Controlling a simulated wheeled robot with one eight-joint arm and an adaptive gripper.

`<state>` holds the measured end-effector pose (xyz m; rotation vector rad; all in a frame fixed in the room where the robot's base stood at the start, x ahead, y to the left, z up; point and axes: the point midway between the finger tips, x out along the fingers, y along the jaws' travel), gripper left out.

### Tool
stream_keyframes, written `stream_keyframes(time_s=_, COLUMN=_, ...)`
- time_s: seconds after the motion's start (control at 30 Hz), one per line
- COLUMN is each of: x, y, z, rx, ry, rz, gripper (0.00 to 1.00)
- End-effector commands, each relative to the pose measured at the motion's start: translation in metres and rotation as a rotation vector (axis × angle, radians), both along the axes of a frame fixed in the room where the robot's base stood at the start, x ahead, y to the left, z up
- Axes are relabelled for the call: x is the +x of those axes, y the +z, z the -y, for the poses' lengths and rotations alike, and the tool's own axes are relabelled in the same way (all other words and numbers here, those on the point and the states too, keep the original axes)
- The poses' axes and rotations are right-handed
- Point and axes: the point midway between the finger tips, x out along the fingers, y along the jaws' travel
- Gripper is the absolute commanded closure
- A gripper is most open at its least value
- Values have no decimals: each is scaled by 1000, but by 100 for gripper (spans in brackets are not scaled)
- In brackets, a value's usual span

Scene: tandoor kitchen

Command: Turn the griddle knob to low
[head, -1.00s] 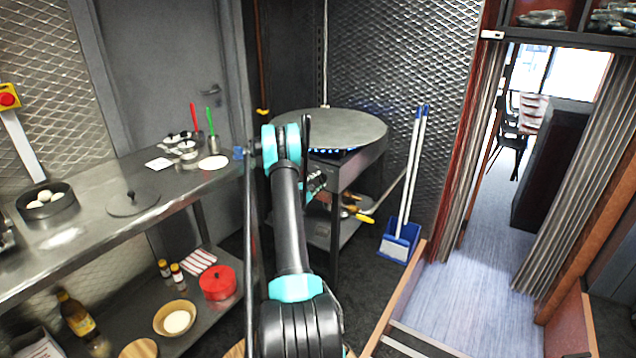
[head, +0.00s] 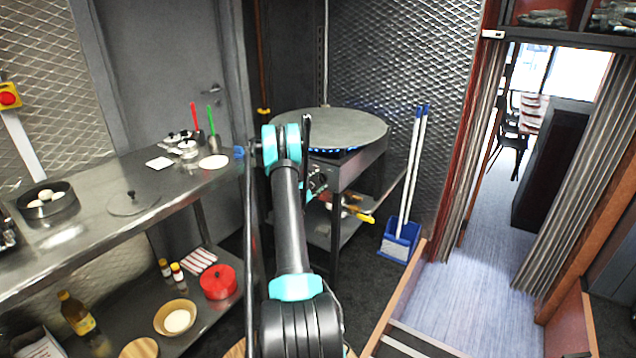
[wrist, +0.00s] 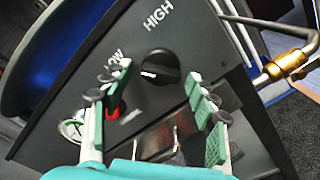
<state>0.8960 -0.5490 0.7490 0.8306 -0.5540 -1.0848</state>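The griddle knob (wrist: 160,68) is round and black, on the dark front panel, with a short white mark on its lower left side in the wrist view. The word LOW (wrist: 118,62) is left of it and HIGH (wrist: 157,17) above it. My gripper (wrist: 150,90) is open, its green-padded fingers apart to the left and right of the knob, with nothing between the pads that I can see touching. In the head view the round griddle (head: 335,128) stands on its frame with blue flames under its edge. My gripper (head: 317,184) is at its front, partly hidden by my arm.
A red button or lamp (wrist: 114,110) is by the left finger. A brass pipe fitting (wrist: 290,65) is at the right. A steel counter (head: 90,232) runs along the left, and a blue dustpan (head: 399,243) stands right of the griddle.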

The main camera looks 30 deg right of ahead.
Motion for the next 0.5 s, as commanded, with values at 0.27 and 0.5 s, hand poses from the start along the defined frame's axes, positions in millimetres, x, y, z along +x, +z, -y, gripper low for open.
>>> stream_keyframes(time_s=0.27, x=-1, y=0, z=-3, rx=0, ry=0, rz=0, gripper=41)
stream_keyframes(time_s=0.5, x=-14, y=0, z=-35, rx=0, ry=1, rz=0, gripper=41)
